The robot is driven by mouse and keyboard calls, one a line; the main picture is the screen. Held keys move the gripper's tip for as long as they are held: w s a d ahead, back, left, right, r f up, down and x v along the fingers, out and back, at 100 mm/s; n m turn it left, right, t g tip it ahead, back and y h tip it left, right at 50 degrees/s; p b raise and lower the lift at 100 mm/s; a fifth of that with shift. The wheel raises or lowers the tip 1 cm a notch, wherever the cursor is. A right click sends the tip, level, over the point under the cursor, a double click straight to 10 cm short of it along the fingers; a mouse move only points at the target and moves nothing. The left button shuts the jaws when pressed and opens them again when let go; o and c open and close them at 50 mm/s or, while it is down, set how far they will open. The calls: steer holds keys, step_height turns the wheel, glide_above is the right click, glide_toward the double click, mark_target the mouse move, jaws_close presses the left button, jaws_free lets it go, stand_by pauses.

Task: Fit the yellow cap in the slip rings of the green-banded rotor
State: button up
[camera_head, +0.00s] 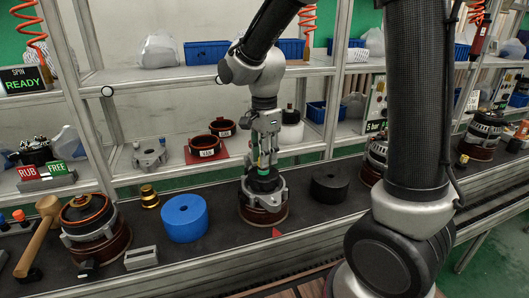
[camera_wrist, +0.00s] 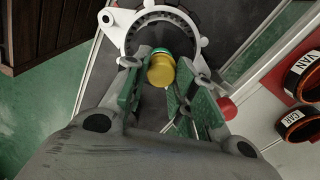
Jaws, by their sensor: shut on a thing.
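My gripper (camera_head: 264,150) points down over a grey alternator housing (camera_head: 246,190) on the dark bench. In the wrist view my gripper (camera_wrist: 160,85) has its green-padded fingers on either side of the yellow cap (camera_wrist: 160,73) and is shut on it. A green band (camera_wrist: 160,50) shows just behind the cap, in line with it, over the dark centre of the pale housing ring (camera_wrist: 122,22). The black rotor top (camera_head: 264,183) sits inside the housing. I cannot tell whether the cap touches the slip rings; the fingers hide that spot in the head view.
A wooden mallet (camera_head: 38,235), another alternator (camera_head: 92,230), a grey block (camera_head: 141,258) and a brass piece (camera_head: 149,197) lie left. Red trays with labelled rings (camera_head: 206,148) stand on the shelf behind.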

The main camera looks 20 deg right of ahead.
steer(key=shift+f, duration=0.45)
steer(key=o, duration=0.7)
steer(key=shift+o, duration=0.2)
step_height(320, 180, up, 12)
